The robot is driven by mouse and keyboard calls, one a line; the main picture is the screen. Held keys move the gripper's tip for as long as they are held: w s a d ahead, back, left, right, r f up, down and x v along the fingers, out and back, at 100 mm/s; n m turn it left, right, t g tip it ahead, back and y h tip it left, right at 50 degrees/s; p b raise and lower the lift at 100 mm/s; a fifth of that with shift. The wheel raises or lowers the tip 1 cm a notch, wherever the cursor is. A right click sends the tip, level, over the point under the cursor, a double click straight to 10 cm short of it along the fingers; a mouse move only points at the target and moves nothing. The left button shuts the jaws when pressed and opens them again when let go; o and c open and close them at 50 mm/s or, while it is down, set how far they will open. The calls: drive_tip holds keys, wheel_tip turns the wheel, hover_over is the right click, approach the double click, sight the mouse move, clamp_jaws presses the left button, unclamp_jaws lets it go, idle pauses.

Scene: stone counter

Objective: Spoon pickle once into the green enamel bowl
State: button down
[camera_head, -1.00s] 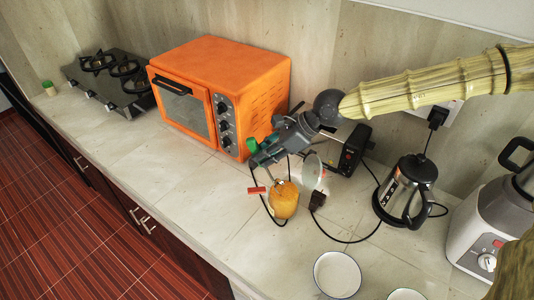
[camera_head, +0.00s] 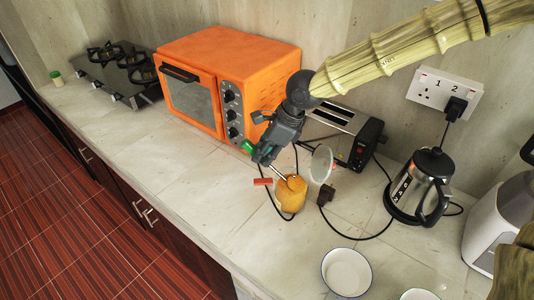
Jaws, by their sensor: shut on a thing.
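My gripper (camera_head: 264,153) is shut on a spoon with a green handle end (camera_head: 247,147). The spoon's metal shaft (camera_head: 281,174) slants down to the right into the mouth of an orange-yellow pickle jar (camera_head: 290,196). The spoon's bowl is hidden in or behind the jar top. The jar's clear lid (camera_head: 321,165) stands open at its right, and a red piece (camera_head: 263,182) sticks out at its left. A white-lined bowl (camera_head: 346,272) with a dark rim stands at the front. A second pale bowl (camera_head: 419,294) is cut off by the bottom edge. I cannot tell which bowl is green.
An orange oven (camera_head: 228,80) and a toaster (camera_head: 344,132) stand behind my gripper. A kettle (camera_head: 420,187) and a white appliance (camera_head: 498,220) are at the right. A black cord and plug (camera_head: 326,195) lie beside the jar.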

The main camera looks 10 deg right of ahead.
drive_tip(key=shift+a+f+h, duration=0.25)
drive_tip(key=shift+h, duration=0.65)
drive_tip(key=r+p, duration=0.7)
drive_tip(key=a+r+p, duration=0.1)
drive_tip(key=r+p, duration=0.2)
drive_tip(key=p, duration=0.1)
drive_tip(key=shift+w+a+r, duration=0.1)
drive_tip(key=shift+w+r, duration=0.15)
drive_tip(key=w+a+r+g+h, duration=0.1)
drive_tip(key=a+r+h, duration=0.4)
drive_tip(key=a+r, duration=0.1)
drive_tip(key=shift+w+g+p, duration=0.3)
drive_tip(key=shift+g+p, duration=0.1)
drive_tip(key=shift+p, duration=0.05)
